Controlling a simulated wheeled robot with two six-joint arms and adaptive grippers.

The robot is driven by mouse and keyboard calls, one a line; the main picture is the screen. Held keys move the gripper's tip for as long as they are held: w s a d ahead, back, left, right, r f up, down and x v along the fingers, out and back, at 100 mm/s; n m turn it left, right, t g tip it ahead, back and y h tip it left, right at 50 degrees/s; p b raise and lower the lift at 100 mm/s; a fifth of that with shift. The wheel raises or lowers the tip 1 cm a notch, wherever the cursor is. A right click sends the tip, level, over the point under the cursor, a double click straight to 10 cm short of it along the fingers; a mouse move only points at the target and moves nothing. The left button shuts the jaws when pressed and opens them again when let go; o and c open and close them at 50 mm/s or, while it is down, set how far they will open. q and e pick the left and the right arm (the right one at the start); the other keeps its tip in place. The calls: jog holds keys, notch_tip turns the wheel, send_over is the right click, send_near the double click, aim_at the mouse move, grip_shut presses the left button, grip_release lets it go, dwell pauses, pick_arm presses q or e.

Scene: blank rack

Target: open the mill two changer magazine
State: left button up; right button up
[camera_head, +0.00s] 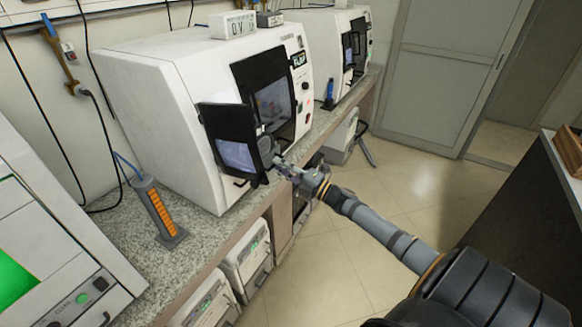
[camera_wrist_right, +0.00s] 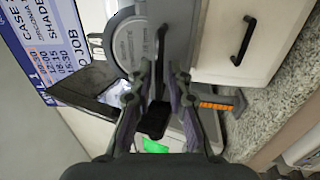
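The nearer white mill (camera_head: 165,110) stands on the counter; I cannot read a number that marks it as mill two. Its dark door panel (camera_head: 230,140) with a pale window stands swung out from the front. A grey round part (camera_head: 267,148), perhaps the changer magazine, sits beside that panel. It shows large in the right wrist view (camera_wrist_right: 128,42). My right gripper (camera_head: 278,163) is at this part, low at the mill's front. In the right wrist view its fingers (camera_wrist_right: 162,72) stand apart, with a dark bar (camera_wrist_right: 155,118) between them; contact is unclear. My left gripper is out of view.
A second white mill (camera_head: 333,45) stands farther along the granite counter (camera_head: 195,255). An orange-and-grey stand (camera_head: 160,210) is left of the nearer mill. White cabinets (camera_head: 250,260) stand below the counter. The tiled floor (camera_head: 405,180) to the right is open.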

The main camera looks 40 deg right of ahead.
jog(key=v, duration=1.1)
jog(key=shift+s, duration=0.2)
jog(key=shift+d+f, duration=0.1)
jog(key=shift+f, duration=0.05)
